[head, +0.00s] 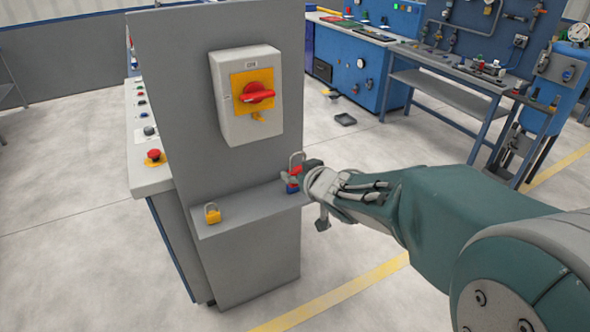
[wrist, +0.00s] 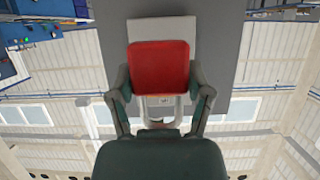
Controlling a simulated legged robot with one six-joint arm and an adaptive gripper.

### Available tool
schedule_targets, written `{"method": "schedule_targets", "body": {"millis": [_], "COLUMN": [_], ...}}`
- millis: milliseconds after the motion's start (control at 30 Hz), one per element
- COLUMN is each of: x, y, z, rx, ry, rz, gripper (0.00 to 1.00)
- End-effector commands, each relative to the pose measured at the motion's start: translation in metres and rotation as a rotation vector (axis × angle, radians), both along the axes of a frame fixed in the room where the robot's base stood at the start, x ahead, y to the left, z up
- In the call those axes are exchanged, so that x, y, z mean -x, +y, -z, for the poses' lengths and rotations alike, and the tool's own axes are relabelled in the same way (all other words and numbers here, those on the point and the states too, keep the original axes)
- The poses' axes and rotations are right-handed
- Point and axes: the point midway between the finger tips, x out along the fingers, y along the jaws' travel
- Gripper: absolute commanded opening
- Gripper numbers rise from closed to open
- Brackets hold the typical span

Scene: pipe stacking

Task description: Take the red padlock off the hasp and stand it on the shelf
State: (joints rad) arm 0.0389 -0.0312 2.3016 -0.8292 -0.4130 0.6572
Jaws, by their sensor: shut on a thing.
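The red padlock (wrist: 160,68) is between the two fingers of my gripper (wrist: 160,90), which is shut on it. In the head view, a little of its red body (head: 294,170) shows between my gripper (head: 298,179) and the panel, with its grey shackle upright above. It is off the switch box, over the right end of the shelf (head: 250,207). I cannot tell whether its base touches anything. The hasp (head: 258,116) seems to be the small yellow part below the red switch handle (head: 258,93), with nothing hanging on it.
A yellow padlock (head: 212,214) stands at the shelf's left end. A small blue thing (head: 293,188) shows at the right end, just below the gripper. The shelf between them is clear. The grey panel (head: 190,90) rises behind the shelf. A console with a red button (head: 154,155) is at left.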

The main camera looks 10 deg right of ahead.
Motion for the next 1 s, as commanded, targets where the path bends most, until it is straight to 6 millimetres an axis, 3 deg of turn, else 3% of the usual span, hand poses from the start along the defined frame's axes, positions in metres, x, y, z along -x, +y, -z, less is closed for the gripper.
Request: {"method": "schedule_targets", "body": {"millis": [700,1000], "x": [0.029,0.03], "y": [-0.008,-0.009], "z": [0.0,0.0], "rx": [0.001,0.001], "ry": [0.0,0.0], "rz": [0.0,0.0], "gripper": [0.13,0.13]}}
